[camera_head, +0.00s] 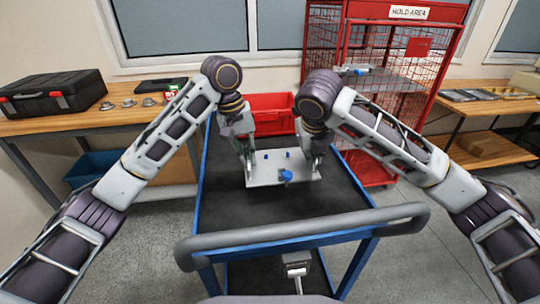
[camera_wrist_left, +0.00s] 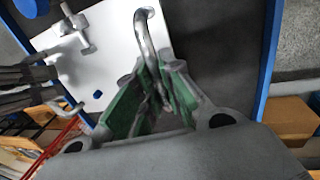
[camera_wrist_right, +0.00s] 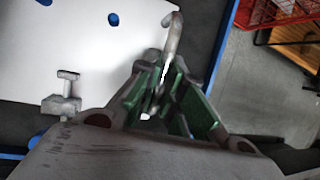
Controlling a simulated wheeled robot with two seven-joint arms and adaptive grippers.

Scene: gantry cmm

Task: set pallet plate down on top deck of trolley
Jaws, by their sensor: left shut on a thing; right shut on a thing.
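The pallet plate (camera_head: 268,175) is a flat light-grey plate with blue knobs, at the middle of the trolley's dark top deck (camera_head: 225,200). Whether it touches the deck cannot be told. My left gripper (camera_head: 247,160) is shut on the plate's bent metal handle at its left side; the handle shows in the left wrist view (camera_wrist_left: 146,40). My right gripper (camera_head: 313,155) is shut on the handle at the right side, seen in the right wrist view (camera_wrist_right: 172,38). The plate (camera_wrist_right: 70,50) carries a small clamp fitting (camera_wrist_right: 64,98).
A red bin (camera_head: 272,104) stands at the deck's far end. The trolley's grey push handle (camera_head: 300,235) crosses the near end. A red mesh cage (camera_head: 390,60) stands behind right. Workbenches flank the trolley, the left one with a black case (camera_head: 50,93).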

